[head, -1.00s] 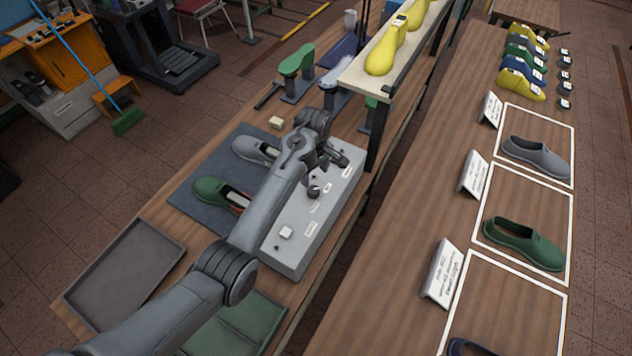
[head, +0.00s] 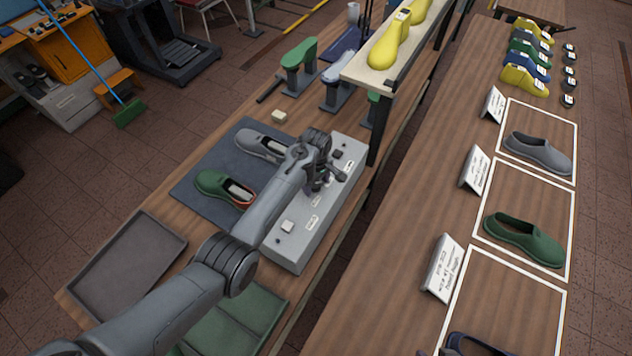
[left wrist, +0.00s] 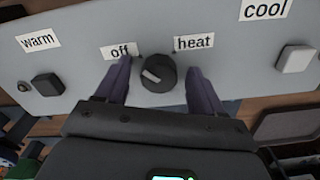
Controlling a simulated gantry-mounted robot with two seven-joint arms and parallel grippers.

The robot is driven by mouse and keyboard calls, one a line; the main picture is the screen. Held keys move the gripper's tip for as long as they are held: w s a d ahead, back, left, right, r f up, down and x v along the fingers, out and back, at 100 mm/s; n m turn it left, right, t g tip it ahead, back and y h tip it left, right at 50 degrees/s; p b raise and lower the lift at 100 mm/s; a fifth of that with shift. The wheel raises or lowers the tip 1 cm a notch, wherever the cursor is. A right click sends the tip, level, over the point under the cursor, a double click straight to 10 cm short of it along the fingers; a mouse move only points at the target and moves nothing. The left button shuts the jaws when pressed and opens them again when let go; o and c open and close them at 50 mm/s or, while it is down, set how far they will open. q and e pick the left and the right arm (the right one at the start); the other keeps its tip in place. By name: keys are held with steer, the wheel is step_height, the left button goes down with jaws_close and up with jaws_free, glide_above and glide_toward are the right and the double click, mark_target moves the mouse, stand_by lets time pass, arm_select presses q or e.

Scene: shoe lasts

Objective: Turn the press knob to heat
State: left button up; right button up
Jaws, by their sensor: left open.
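The press is a grey control box (head: 290,250) on the bench. In the left wrist view its round black knob (left wrist: 160,68) sits between the "off" label (left wrist: 121,51) and the "heat" label (left wrist: 194,43). The knob's pale mark appears to slant up-left, toward "off". My left gripper (left wrist: 158,80) is open, one purple finger on each side of the knob, with gaps showing. In the head view my left gripper (head: 325,180) is over the box and largely hides the knob. My right gripper is not in view.
A black button (left wrist: 47,85) by "warm" and a white button (left wrist: 297,58) by "cool" flank the knob. A green shoe (head: 212,184) and a grey shoe (head: 258,143) lie on a dark mat left of the box. A shelf post (head: 378,135) stands close behind.

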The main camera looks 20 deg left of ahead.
arm_select(q)
steer(key=c, duration=1.1)
steer(key=shift+o, duration=0.2)
steer(key=shift+m, duration=0.4)
steer(key=m+p, duration=0.2)
steer(key=shift+r+m, duration=0.1)
steer(key=shift+m, duration=0.2)
steer(key=m+p, duration=0.1)
steer(key=m, duration=0.3)
steer(key=shift+s+a+m, duration=0.1)
steer(key=shift+m, duration=0.2)
steer(key=m+p, duration=0.1)
steer(key=m, duration=0.4)
steer(key=shift+a, duration=0.1)
steer(key=m, duration=0.4)
steer(key=shift+m, duration=0.4)
